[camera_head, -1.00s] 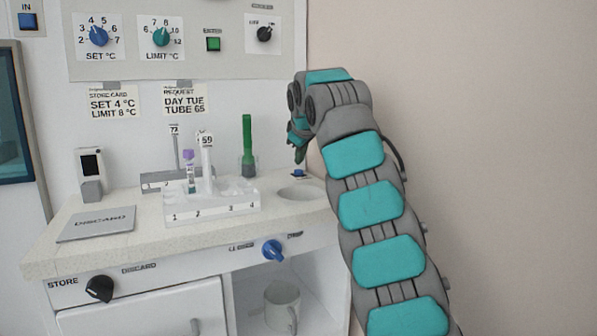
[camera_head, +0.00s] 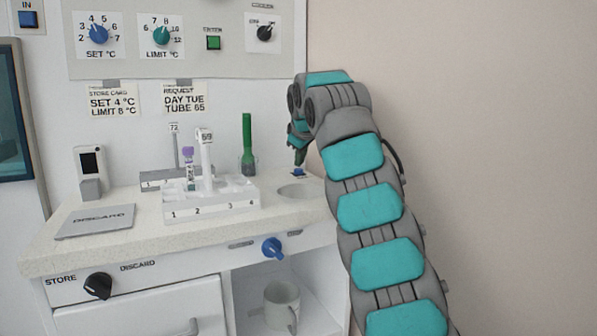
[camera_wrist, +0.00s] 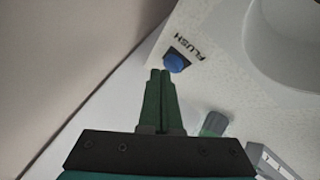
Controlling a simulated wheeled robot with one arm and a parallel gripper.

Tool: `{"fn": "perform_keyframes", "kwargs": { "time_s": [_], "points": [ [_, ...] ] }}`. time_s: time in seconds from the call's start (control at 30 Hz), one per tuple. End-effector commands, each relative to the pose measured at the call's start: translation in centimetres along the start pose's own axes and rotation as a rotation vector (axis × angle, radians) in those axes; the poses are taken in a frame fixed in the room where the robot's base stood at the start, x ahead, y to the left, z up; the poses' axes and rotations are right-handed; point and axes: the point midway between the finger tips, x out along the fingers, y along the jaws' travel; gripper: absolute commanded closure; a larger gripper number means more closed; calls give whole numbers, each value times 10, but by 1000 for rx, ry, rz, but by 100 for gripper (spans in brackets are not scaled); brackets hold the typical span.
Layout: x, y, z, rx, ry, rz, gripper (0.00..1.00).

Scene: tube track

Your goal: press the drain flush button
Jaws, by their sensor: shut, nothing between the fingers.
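The flush button is a blue round cap (camera_wrist: 174,62) on a dark base, beside the word FLUSH on the pale counter in the wrist view. In the head view the blue button (camera_head: 298,172) shows at the right end of the counter, near the drain basin (camera_head: 297,191). My gripper (camera_wrist: 161,72) is shut and empty, its dark green fingers side by side with the tips close to the button in the picture. In the head view my gripper (camera_head: 299,160) points down just above the button. I cannot tell whether the tips touch it.
A blue knob (camera_head: 273,248) is on the counter front. A wall rises close on the right.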

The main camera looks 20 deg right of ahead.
Motion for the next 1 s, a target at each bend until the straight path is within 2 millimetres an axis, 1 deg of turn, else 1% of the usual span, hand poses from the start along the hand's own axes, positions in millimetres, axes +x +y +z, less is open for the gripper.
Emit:
{"fn": "perform_keyframes", "kwargs": {
  "time_s": [1.0],
  "points": [
    [6,-5,4,0,0,-1,100]
  ]
}}
